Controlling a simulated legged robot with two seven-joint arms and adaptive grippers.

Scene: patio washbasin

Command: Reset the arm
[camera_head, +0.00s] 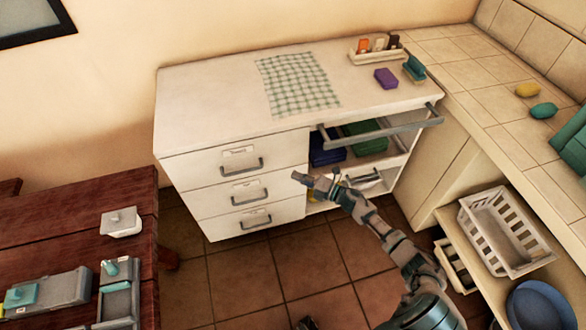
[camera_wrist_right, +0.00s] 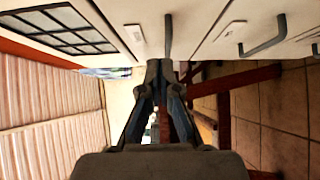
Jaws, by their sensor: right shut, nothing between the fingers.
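My right arm (camera_head: 400,255) reaches in from the lower right of the head view. Its gripper (camera_head: 303,178) is shut and empty, in front of the white cabinet (camera_head: 305,130), near the right edge of its drawer stack. In the right wrist view the two fingers of the gripper (camera_wrist_right: 160,68) come together at their tips. A grey drawer handle (camera_wrist_right: 168,36) appears just beyond the tips; I cannot tell whether they touch.
Right of the drawers (camera_head: 240,190), an open part of the cabinet holds blue and green items (camera_head: 362,138) behind a grey bar (camera_head: 380,130). A red wooden table (camera_head: 60,235) stands left. A white basket (camera_head: 503,232) sits on a low shelf at right. Tiled floor (camera_head: 305,265) between is mostly clear.

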